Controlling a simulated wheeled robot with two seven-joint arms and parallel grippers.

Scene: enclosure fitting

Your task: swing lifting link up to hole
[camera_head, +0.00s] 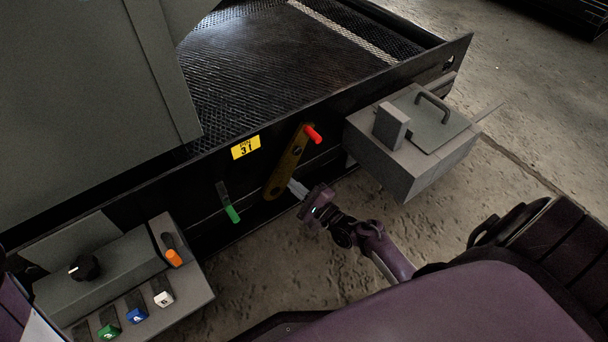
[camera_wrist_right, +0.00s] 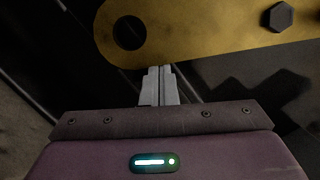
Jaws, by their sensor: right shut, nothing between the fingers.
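The lifting link is a worn yellow-brown bar (camera_head: 285,170) on the dark side panel, tilted with its upper end to the right. A red pin or handle (camera_head: 313,134) sticks out by its upper end. In the right wrist view the link (camera_wrist_right: 205,35) crosses the top, with a round dark hole (camera_wrist_right: 129,32) at its left end and a hex bolt (camera_wrist_right: 279,17) at right. My right gripper (camera_head: 294,186) is shut and empty; its fingertips (camera_wrist_right: 158,70) are at the link's edge, by the holed end. I cannot tell if they touch. My left gripper is out of view.
A grey box (camera_head: 400,165) with a handled lid juts out right of the link. A green-tipped lever (camera_head: 232,214) and a yellow label (camera_head: 245,147) are on the panel to the left. A control console (camera_head: 100,285) with a knob and coloured switches stands at lower left.

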